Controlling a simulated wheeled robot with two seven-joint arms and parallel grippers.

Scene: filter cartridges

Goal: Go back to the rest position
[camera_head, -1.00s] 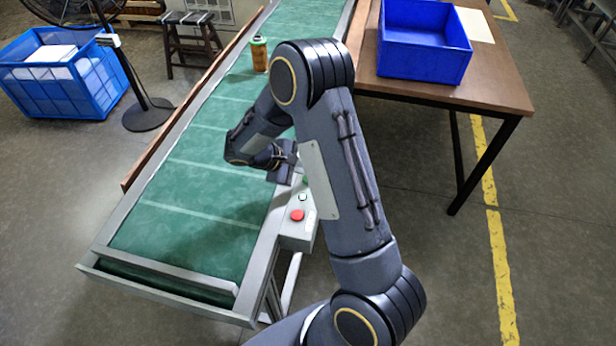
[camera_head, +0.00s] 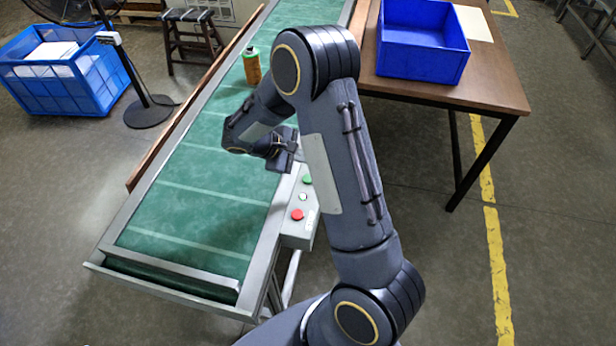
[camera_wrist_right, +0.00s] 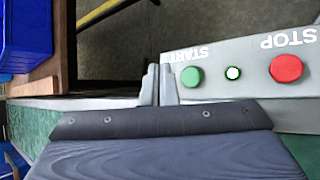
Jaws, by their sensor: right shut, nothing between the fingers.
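My right gripper (camera_head: 283,160) is over the right edge of the conveyor, just beyond the button box. In the right wrist view its two fingertips (camera_wrist_right: 158,85) are together and hold nothing. They are beside the green START button (camera_wrist_right: 191,77); I cannot tell the height between them. An orange and green filter cartridge (camera_head: 252,66) stands upright on the green conveyor belt (camera_head: 190,212), beyond my right arm. My left gripper is not in view.
The button box (camera_head: 300,228) has a green button (camera_head: 307,180), a white one and a red STOP button (camera_head: 297,214). A brown table (camera_head: 490,88) with a blue bin (camera_head: 420,62) stands at the right. A blue crate (camera_head: 62,98) stands on the floor at left.

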